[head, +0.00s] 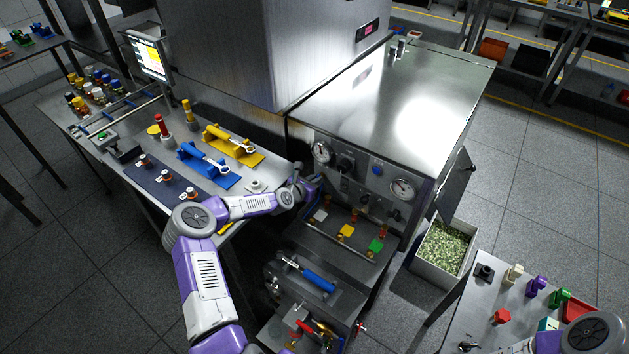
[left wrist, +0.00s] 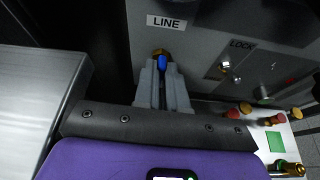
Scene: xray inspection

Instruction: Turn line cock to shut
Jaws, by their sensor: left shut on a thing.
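The line cock (left wrist: 162,64) shows in the left wrist view as a blue lever on a brass fitting, under the LINE label (left wrist: 166,21) on the grey panel. My left gripper (left wrist: 162,78) has its grey fingers on either side of the blue lever and is shut on it. The lever's lower part is hidden between the fingers. In the head view my left gripper (head: 312,184) is at the left of the cabinet's front panel, and the cock is hidden there. My right arm shows at the bottom right; its gripper is not visible.
The panel carries gauges (head: 402,188) and knobs. A LOCK fitting (left wrist: 229,72) is to the right of the cock.

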